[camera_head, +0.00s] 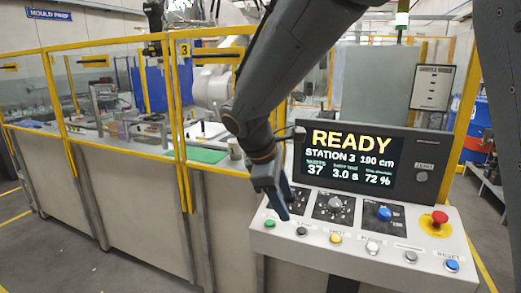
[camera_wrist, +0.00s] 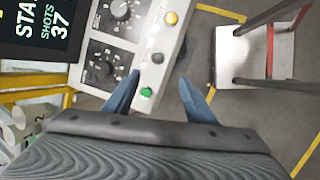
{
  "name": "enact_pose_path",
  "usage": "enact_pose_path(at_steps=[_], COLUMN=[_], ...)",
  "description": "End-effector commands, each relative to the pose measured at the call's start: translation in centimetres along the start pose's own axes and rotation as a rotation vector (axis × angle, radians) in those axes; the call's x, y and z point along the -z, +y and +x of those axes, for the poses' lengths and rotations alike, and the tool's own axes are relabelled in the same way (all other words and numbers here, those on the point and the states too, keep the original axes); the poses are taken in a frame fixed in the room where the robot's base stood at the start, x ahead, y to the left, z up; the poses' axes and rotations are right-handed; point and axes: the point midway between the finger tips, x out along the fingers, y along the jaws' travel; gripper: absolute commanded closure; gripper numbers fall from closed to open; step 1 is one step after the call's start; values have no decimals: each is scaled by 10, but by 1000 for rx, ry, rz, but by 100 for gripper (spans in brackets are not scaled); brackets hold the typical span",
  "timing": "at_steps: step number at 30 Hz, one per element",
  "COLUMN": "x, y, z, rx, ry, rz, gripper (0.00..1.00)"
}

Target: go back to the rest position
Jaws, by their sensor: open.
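My gripper (camera_head: 279,203) hangs at the end of my dark arm in the head view, above the left end of a control panel (camera_head: 340,253). In the wrist view my gripper (camera_wrist: 164,98) shows two blue fingers spread apart with nothing held between them. A green button (camera_wrist: 147,92) appears between the fingers, near the left one. The same green button (camera_head: 269,224) shows in the head view just below and left of the fingertips. I cannot tell whether a fingertip touches the panel.
A screen (camera_head: 350,160) reading READY stands behind the panel. The panel carries knobs, several buttons and a red emergency stop (camera_head: 436,220). A yellow-framed fence (camera_head: 120,150) runs along the left. A red-edged stand (camera_wrist: 270,50) shows at right in the wrist view. Floor is open in front.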

Motion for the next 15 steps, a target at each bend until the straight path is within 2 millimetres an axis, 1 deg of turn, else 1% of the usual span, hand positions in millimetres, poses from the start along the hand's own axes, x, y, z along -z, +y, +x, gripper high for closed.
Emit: enact_pose_path(at_steps=[1,10,15], x=[-1,-27,-47], y=[0,-26,-49], z=[1,36,63], rx=[2,88,156], ry=[1,46,77], rz=[4,212,398], gripper=[50,50,50])
